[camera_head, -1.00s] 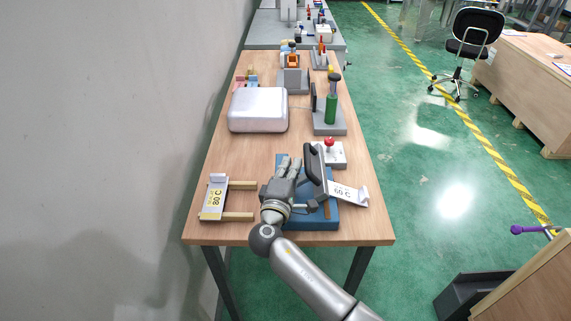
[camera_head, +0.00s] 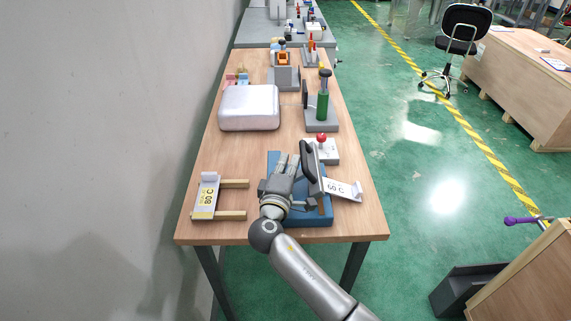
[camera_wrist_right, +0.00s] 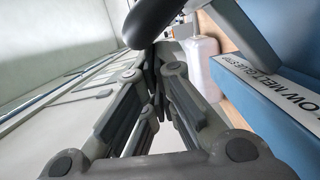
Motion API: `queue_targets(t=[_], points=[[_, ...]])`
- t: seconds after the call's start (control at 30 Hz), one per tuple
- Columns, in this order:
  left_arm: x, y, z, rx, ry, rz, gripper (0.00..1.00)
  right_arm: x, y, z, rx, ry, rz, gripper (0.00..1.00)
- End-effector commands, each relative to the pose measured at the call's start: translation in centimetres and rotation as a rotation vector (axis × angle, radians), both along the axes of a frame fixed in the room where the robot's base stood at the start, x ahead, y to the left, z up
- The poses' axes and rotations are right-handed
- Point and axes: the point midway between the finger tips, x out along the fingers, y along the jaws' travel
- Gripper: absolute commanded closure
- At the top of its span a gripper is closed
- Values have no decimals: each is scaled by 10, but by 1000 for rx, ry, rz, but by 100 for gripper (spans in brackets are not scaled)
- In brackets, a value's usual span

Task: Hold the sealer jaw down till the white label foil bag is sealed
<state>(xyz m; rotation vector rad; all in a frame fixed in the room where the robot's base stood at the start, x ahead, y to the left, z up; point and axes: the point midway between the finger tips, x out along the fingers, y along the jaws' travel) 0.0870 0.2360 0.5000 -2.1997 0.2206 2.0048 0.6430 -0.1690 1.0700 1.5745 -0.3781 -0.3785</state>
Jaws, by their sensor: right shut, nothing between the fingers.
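The sealer has a blue base (camera_head: 315,218) near the front of the wooden table. Its dark jaw handle (camera_head: 307,158) stands raised and tilted above the base. A pale piece with a white label reading 60 C (camera_head: 343,188) sticks out at its right; I cannot tell if this is the foil bag. My right gripper (camera_head: 287,160) is shut and empty, over the base and left of the handle. In the right wrist view its fingers (camera_wrist_right: 157,88) meet close to the dark handle (camera_wrist_right: 160,18); touching or apart I cannot tell. My left gripper is out of view.
A pale piece with a yellow 80 C label (camera_head: 206,196) lies by two wooden bars at left. Behind are a silvery-white box (camera_head: 249,108), a red-knobbed block (camera_head: 322,152) and a green-columned stand (camera_head: 322,108). Bare tabletop lies between the box and the 80 C piece.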

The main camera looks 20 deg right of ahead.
Motion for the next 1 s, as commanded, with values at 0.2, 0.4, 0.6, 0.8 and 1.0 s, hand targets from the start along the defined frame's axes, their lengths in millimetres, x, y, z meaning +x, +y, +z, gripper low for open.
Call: queue_targets(t=[0.2,0.4,0.6,0.8,1.0], points=[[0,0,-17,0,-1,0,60,-4,-16,-8,135,-32,-4,100],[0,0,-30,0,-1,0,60,-8,-32,-15,296,-70,-5,100],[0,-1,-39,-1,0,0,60,-11,-44,-23,433,-101,-6,100],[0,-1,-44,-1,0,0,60,-13,-53,-30,527,-123,-8,100],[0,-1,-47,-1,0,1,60,-14,-56,-32,574,-134,-7,100]])
